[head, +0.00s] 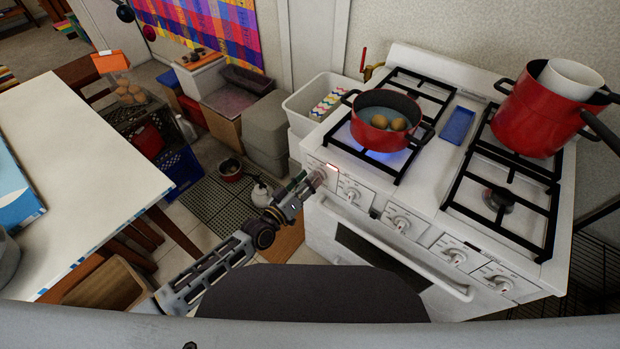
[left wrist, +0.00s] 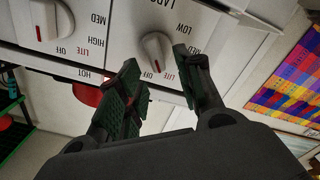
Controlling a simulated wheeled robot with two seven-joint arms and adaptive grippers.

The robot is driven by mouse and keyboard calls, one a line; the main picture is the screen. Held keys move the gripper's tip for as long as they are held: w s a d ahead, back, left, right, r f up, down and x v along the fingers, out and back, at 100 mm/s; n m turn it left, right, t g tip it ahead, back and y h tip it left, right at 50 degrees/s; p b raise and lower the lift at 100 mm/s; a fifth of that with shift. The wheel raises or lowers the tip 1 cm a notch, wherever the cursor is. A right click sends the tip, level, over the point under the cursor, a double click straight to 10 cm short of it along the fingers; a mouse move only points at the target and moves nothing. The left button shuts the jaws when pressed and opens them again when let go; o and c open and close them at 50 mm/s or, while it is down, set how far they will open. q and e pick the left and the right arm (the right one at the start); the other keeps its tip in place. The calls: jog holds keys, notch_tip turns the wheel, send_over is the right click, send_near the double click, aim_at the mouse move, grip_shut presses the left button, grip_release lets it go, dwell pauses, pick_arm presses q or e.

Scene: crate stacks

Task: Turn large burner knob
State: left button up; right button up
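The white stove (head: 345,225) has a row of knobs on its front panel. In the left wrist view a white knob (left wrist: 154,45) sits under a partly cut-off label beginning "LARG"; its red mark is near the OFF and LITE lettering. My left gripper (head: 308,184) is at the panel's left end and partly hides the leftmost knob in the head view. In the left wrist view my left gripper (left wrist: 156,62) is open, its two dark green-padded fingers on either side of the knob, with gaps visible. Contact cannot be judged. My right gripper is out of view.
A red pot (head: 371,136) with round brown items sits over a blue flame (head: 377,156) at the front left. A larger red pot (head: 533,124) stands on the right side. Another knob (left wrist: 45,20) is beside the first. A white table (head: 75,175) is on the left.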

pick_arm(q)
jog(key=v, duration=1)
jog(key=shift+s+a, duration=0.15)
jog(key=shift+s, duration=0.05)
dwell(1.6)
